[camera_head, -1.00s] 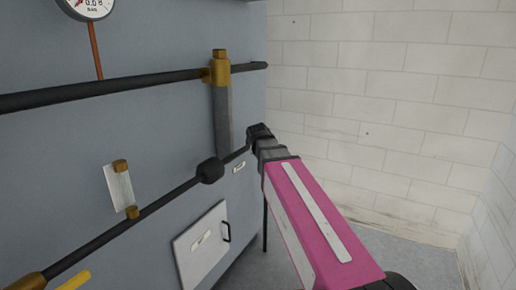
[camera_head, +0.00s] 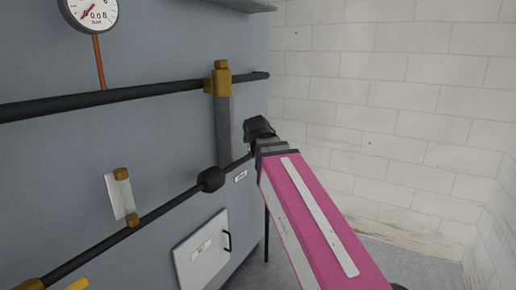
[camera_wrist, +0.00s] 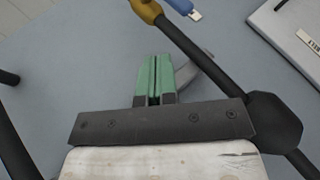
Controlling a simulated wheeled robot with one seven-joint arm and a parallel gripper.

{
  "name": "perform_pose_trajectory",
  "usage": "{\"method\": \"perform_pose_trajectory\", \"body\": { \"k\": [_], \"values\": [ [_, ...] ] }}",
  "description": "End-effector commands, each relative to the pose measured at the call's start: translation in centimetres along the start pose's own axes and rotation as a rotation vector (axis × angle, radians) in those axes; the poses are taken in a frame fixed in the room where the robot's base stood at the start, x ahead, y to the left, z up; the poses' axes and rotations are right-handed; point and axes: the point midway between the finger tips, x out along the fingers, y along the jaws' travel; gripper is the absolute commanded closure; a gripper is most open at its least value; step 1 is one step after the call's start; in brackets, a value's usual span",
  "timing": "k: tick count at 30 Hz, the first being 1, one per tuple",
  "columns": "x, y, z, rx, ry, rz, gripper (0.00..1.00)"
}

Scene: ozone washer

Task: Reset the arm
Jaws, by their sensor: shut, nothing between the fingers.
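My gripper (camera_wrist: 154,80) shows in the wrist view as two green fingers, closed side by side with nothing between them. A grey curved piece lies just behind and right of the fingers; I cannot tell what it is or whether they touch it. In the head view my pink arm reaches up from the lower right toward the grey machine (camera_head: 160,135). Its dark end is near the lower black pipe (camera_head: 165,206), and the fingers are not visible there.
A pressure gauge (camera_head: 91,12), upper black pipe (camera_head: 130,95), brass fitting (camera_head: 222,78) and black round fitting (camera_head: 211,179) are on the machine front. A white hatch (camera_head: 203,250) is below. In the wrist view a pipe (camera_wrist: 190,45) passes close by. Open floor and tiled wall lie right.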

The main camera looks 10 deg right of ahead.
Motion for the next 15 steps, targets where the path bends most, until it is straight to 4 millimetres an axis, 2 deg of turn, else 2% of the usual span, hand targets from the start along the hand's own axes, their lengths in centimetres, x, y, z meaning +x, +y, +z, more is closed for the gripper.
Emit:
{"method": "perform_pose_trajectory", "body": {
  "k": [4, 15],
  "values": [
    [-0.67, -0.13, 0.01, 0.0, -0.001, 0.0, 1.0],
    [-0.51, -0.3, 0.09, 0.006, -0.002, -0.004, 1.0]
  ]
}}
